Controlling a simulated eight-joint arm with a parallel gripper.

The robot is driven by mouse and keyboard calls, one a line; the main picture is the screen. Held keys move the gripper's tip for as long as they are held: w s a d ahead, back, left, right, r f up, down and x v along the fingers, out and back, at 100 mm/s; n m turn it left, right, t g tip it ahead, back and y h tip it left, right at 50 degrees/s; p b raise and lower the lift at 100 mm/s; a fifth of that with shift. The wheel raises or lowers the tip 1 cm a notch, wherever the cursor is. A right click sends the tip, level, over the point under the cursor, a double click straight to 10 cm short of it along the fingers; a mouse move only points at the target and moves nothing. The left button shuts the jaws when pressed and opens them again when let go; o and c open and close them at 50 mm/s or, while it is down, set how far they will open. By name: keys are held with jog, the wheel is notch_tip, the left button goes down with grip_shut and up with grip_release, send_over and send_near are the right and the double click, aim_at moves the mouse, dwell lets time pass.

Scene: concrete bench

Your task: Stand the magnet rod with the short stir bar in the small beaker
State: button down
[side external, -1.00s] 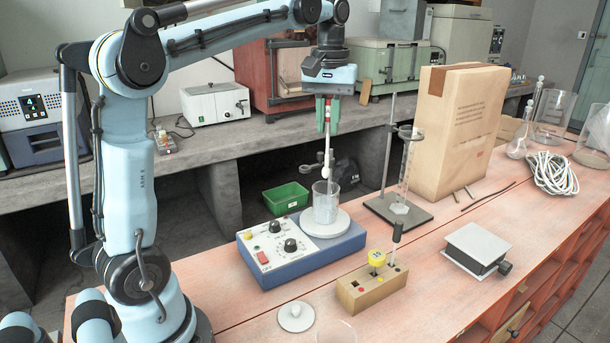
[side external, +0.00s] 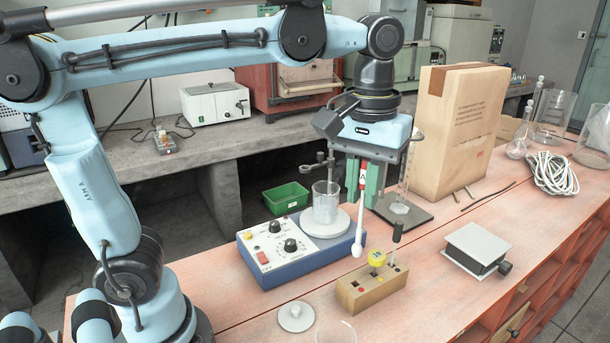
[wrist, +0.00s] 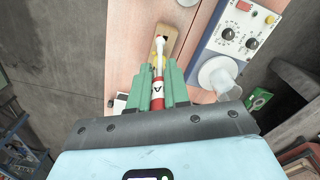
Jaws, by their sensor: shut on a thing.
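My gripper (side external: 369,188) is shut on the magnet rod (side external: 360,215), a white rod with a red upper part and a label. The rod hangs nearly upright. Its pale, thicker lower end (side external: 356,250) is in the air by the stirrer's right front corner; I cannot tell whether a stir bar is on it. In the wrist view the rod (wrist: 157,82) lies between my green fingers (wrist: 159,96). One clear beaker (side external: 326,204) stands on the stirrer plate. Another clear rim (side external: 336,332) is cut off at the bottom edge. I cannot tell which is the small beaker.
The blue stirrer (side external: 300,256) is left of the rod. A wooden block (side external: 372,290) with a yellow-topped piece and a black-handled piece stands below and right.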

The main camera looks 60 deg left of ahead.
jog(key=s+d+f+m, duration=0.2)
jog(key=s+d+f, duration=0.2)
jog(key=s+d, duration=0.2)
jog(key=shift+s+d+f, duration=0.35)
jog(key=shift+s, duration=0.85)
jog(key=shift+f, duration=0.1)
notch_tip(320, 180, down, 9)
jog(key=shift+c, duration=2.3)
grip_release()
jog(key=shift+f, duration=0.1)
notch_tip(320, 180, up, 7)
dwell(1.1)
dwell(0.7)
